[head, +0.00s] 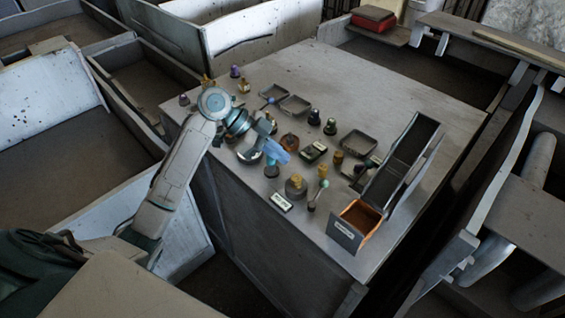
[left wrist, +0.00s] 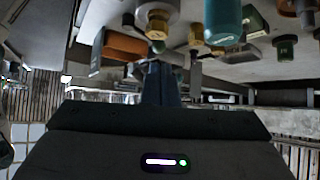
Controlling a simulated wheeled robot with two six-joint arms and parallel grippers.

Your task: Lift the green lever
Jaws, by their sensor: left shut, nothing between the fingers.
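A short lever with a pale green knob (head: 324,184) stands near the front edge of the panel top, just left of the orange-lined bin. Another small lever with a dark handle (head: 372,162) stands farther right; its colour is hard to tell. My left gripper (head: 284,156) is shut and empty, above the controls and to the left of the green-knobbed lever, apart from it. In the left wrist view its blue fingers (left wrist: 160,82) are together. A teal cylinder on a brass base (left wrist: 222,20) hangs close in that view, which appears upside down. My right gripper is not in view.
Several knobs and buttons crowd the panel top (head: 410,95), with shallow trays (head: 358,143) among them. An orange-lined bin (head: 360,216) and a tall dark channel (head: 402,160) stand at right. The back of the top is clear.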

